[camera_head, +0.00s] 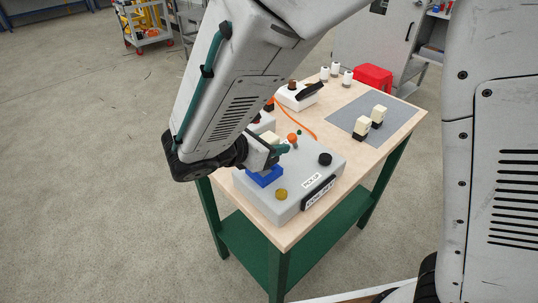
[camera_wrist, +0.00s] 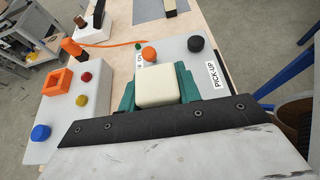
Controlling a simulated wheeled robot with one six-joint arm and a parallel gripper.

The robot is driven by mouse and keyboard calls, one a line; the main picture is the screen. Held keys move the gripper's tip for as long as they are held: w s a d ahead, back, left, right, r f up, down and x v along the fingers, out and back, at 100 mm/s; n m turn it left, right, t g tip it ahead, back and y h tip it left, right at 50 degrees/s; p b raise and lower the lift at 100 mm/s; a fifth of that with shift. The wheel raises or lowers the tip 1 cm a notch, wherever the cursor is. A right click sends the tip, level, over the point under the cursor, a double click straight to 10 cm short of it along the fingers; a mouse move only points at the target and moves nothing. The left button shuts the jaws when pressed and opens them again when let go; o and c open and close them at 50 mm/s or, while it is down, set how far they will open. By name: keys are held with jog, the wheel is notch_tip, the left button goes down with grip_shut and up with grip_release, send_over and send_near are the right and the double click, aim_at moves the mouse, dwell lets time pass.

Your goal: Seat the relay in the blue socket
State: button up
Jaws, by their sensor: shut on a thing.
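The relay is a cream block (camera_wrist: 158,87) held between the teal fingers of my gripper (camera_wrist: 158,90) in the wrist view. In the head view my gripper (camera_head: 277,150) is directly over the blue socket (camera_head: 264,177), and the relay shows only in part behind the wrist. The blue socket sits on a grey box with a PICK-UP label. In the wrist view the socket is hidden beneath the relay and gripper. I cannot tell whether the relay's underside is in the socket or just above it.
The grey box carries a black knob (camera_head: 325,159), an orange knob (camera_head: 293,138) and a yellow knob (camera_head: 281,195). An orange socket (camera_wrist: 57,82) is on another box at left in the wrist view. Two cream relays (camera_head: 369,122) stand on a grey mat (camera_head: 345,115).

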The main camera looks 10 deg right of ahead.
jog(key=shift+a+f, duration=0.25)
jog(key=shift+f, duration=0.7)
jog(key=shift+a+f, duration=0.2)
jog(key=shift+f, duration=0.7)
grip_shut()
jog(key=o, duration=1)
grip_release()
